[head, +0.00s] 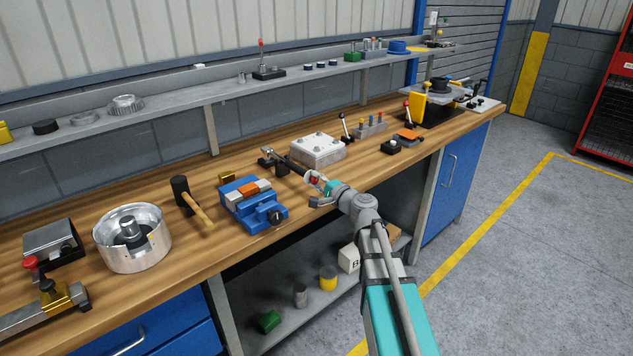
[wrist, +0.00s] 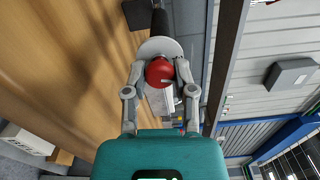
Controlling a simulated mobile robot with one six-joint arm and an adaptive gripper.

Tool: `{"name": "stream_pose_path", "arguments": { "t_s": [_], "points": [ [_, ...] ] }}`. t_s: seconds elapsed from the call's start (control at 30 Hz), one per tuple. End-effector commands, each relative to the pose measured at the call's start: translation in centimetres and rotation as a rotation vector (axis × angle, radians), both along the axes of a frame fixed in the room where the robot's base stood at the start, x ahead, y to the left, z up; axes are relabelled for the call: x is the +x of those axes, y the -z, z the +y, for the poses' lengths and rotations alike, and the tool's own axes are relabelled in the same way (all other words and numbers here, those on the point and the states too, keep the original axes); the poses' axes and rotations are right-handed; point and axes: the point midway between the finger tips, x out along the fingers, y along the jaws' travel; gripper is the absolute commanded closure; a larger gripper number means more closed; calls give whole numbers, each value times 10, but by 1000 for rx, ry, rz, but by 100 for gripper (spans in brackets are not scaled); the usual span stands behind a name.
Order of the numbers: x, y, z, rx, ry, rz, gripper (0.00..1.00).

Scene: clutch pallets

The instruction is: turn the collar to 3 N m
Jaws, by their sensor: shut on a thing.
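A red round collar (wrist: 159,71) with a short pale mark sits at the near end of a tool, in front of a pale disc (wrist: 153,46). My gripper (wrist: 160,75) is shut on the collar, one finger on each side. The tool's grey bar (head: 287,162) runs back to the left, over a black stand (head: 282,169) on the bench. No scale figures can be read, so the setting cannot be told.
A blue vise (head: 250,203) stands left of the tool, and a white-topped box (head: 317,149) behind it. A mallet (head: 194,200) and a round metal housing (head: 132,240) lie further left. A small black box (head: 391,147) is to the right. The bench's front edge runs below my gripper.

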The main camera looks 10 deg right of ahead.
Motion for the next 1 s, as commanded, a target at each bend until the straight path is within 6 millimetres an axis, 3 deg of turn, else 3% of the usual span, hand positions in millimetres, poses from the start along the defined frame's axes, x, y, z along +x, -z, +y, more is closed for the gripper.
{"name": "stream_pose_path", "arguments": {
  "t_s": [0.4, 0.97, 1.0],
  "points": [
    [0, 0, 0, -226, -1, -130, 100],
    [0, 0, 0, -263, -1, -152, 100],
    [0, 0, 0, -263, -1, -152, 62]
  ]
}}
